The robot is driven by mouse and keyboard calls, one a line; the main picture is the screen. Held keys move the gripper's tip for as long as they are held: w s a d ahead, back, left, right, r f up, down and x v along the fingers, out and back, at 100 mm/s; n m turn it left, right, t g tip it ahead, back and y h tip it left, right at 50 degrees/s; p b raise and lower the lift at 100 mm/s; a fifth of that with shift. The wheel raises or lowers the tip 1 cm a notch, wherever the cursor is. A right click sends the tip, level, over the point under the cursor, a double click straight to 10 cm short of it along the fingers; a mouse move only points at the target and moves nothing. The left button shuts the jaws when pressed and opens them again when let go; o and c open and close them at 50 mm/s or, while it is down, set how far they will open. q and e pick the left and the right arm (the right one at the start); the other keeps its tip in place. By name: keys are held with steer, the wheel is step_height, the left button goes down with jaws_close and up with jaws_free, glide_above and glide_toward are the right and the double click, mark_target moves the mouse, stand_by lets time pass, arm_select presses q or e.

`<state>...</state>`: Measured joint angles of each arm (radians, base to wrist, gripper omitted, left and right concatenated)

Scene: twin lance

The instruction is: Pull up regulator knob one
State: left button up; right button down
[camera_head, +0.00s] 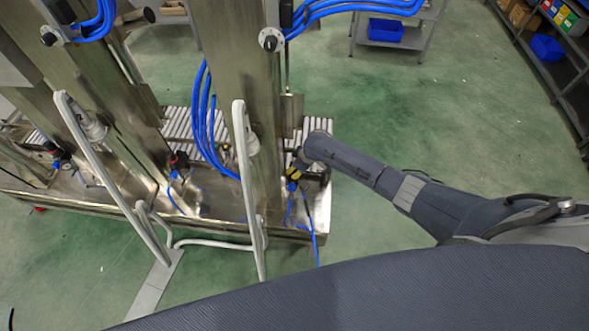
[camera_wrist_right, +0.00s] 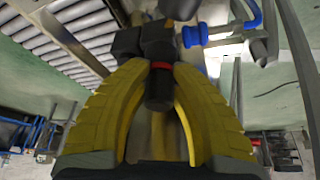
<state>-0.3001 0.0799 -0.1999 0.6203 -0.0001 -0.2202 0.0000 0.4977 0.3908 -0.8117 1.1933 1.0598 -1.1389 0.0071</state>
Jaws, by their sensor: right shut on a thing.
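Regulator knob one (camera_wrist_right: 159,92) is a black cylinder with a red ring at its base, below a black regulator body (camera_wrist_right: 155,42) in the right wrist view. My right gripper (camera_wrist_right: 160,72) has its two yellow fingers shut on the knob, one on each side. In the head view my right gripper (camera_head: 294,173) is at the right end of the steel machine, its dark arm coming in from the right. The knob is too small and covered there to make out, and whether it is raised cannot be told. My left gripper is not in view.
A blue fitting (camera_wrist_right: 197,35) sits beside the regulator body, and blue tubes (camera_head: 308,218) hang close to the gripper. A steel column (camera_head: 238,90) and a white rail (camera_head: 246,185) stand to the left. Another red-and-black regulator (camera_head: 178,160) is further left.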

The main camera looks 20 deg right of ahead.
steer(key=shift+r, duration=0.65)
steer(key=c, duration=0.9)
jaws_free()
steer(key=shift+c, duration=0.2)
steer(key=v, duration=1.2)
